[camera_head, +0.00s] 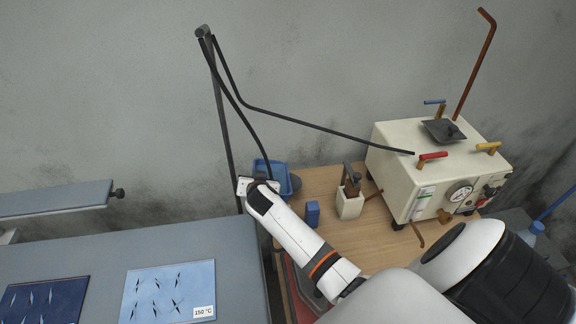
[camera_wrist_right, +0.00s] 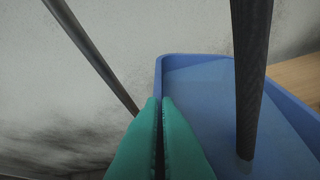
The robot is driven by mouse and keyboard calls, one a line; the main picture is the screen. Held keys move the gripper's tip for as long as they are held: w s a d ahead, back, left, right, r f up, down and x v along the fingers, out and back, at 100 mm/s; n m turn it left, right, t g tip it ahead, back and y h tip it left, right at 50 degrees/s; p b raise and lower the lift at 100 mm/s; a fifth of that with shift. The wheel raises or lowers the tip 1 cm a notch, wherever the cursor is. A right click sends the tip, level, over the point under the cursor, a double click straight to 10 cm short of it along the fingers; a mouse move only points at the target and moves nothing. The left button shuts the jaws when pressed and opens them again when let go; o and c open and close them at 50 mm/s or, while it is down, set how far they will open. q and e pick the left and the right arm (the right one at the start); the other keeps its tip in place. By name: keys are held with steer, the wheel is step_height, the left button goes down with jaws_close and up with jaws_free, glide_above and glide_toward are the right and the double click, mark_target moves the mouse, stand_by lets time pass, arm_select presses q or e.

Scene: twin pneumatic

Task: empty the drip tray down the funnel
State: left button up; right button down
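A blue tray (camera_head: 279,174), which looks like the drip tray, sits at the left end of the wooden table near the wall. It also shows in the right wrist view (camera_wrist_right: 205,100), with a dark hose end inside it. My right gripper (camera_wrist_right: 161,105) has its green fingers almost together, with the tray's side wall running in between them; it looks shut on that wall. In the head view my right arm hides its fingertips and part of the tray. A dark grey funnel-like piece (camera_head: 443,131) is on top of the cream machine (camera_head: 405,170). My left gripper is not in view.
Black hoses (camera_head: 290,118) hang from a thin post (camera_head: 220,110) beside the tray; one crosses to the machine. A white holder (camera_head: 349,204) with brown tools and a small blue block (camera_head: 312,214) stand between tray and machine. A grey bench (camera_head: 195,255) is at left.

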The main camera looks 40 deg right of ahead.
steer(key=shift+a+f+h+b, duration=0.3)
steer(key=shift+f+b, duration=0.1)
steer(key=shift+b, duration=0.25)
steer(key=shift+w+a+n+b, duration=0.15)
steer(key=shift+n+b, duration=0.15)
steer(key=shift+d+r, duration=0.2)
steer(key=shift+d, duration=0.05)
steer(key=shift+a+p, duration=0.1)
steer(key=shift+p, duration=0.4)
steer(key=shift+d+r, duration=0.1)
steer(key=shift+d, duration=0.1)
steer(key=shift+a+p, duration=0.1)
steer(key=shift+p, duration=0.2)
steer(key=shift+d, duration=0.2)
steer(key=shift+a+r, duration=0.1)
steer(key=shift+a, duration=0.05)
steer(key=shift+d+m, duration=0.2)
steer(key=shift+m, duration=0.2)
